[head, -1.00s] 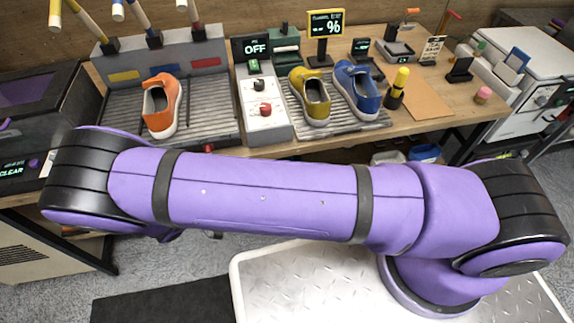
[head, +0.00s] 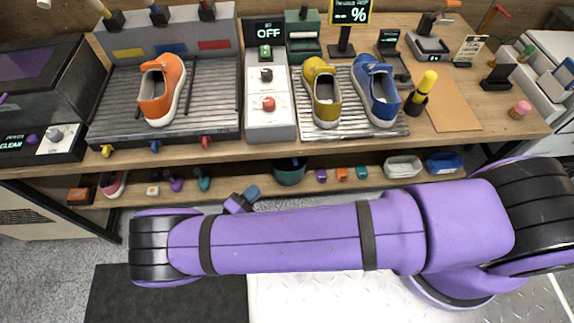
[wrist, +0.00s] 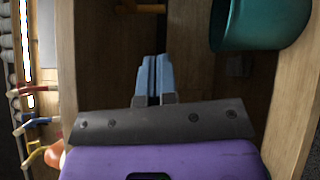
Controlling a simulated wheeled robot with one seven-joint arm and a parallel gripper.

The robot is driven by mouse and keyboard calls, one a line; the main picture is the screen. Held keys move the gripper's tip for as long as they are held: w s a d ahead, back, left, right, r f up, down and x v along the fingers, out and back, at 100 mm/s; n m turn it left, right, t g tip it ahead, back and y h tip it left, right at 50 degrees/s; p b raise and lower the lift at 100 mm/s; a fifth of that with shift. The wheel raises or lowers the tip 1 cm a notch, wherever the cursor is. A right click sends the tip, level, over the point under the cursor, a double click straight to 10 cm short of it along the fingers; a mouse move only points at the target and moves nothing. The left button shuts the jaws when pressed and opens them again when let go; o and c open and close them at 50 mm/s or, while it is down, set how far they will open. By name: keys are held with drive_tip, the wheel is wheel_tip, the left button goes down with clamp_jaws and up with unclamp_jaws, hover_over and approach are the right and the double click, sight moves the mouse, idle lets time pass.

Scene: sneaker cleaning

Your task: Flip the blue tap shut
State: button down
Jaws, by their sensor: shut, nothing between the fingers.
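The blue tap (head: 155,146) sits on the bench's front edge, between a yellow tap (head: 106,150) and a red tap (head: 206,142), below the grey wash tray. In the wrist view the blue tap (wrist: 37,122) shows at the left edge. Its handle is too small for me to tell how it is turned. My gripper (head: 251,192) is below and to the right of the taps, in front of the lower shelf. In the wrist view my gripper (wrist: 154,62) has its blue-grey fingers together, empty, and apart from the tap.
An orange sneaker (head: 160,90) stands on the ribbed wash tray (head: 215,110). The lower shelf (head: 225,187) holds a teal pot (head: 290,172), which is close to my gripper in the wrist view (wrist: 262,22). Open floor lies in front of the shelf at left.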

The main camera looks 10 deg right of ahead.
drive_tip(key=s+d+x, duration=0.2)
drive_tip(key=x, duration=1)
drive_tip(key=shift+w+d+r, duration=0.25)
drive_tip(key=shift+r, duration=0.05)
